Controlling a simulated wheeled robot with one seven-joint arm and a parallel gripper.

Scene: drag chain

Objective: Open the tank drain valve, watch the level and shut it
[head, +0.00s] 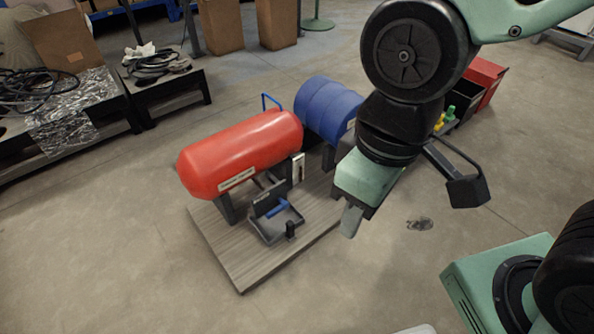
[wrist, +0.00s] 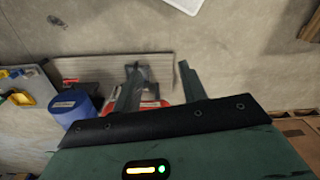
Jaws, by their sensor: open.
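A red horizontal tank (head: 240,152) with a label on its side rests on black supports on a wooden board (head: 230,255). A blue handle or lever (head: 275,209) lies over a dark tray (head: 268,228) in front of the tank. A small white upright gauge-like plate (head: 298,168) stands at the tank's right end. My gripper (head: 351,220) hangs above and right of the board, apart from the tank. In the wrist view its two fingers (wrist: 157,88) are spread and empty, with the red tank (wrist: 150,104) partly hidden behind them.
A blue drum (head: 328,105) lies beside the tank; it also shows in the wrist view (wrist: 72,108). Red and black bins (head: 484,82) stand behind my arm. A low bench with cables (head: 160,75) and cardboard boxes (head: 220,25) are at the back. Floor in front is clear.

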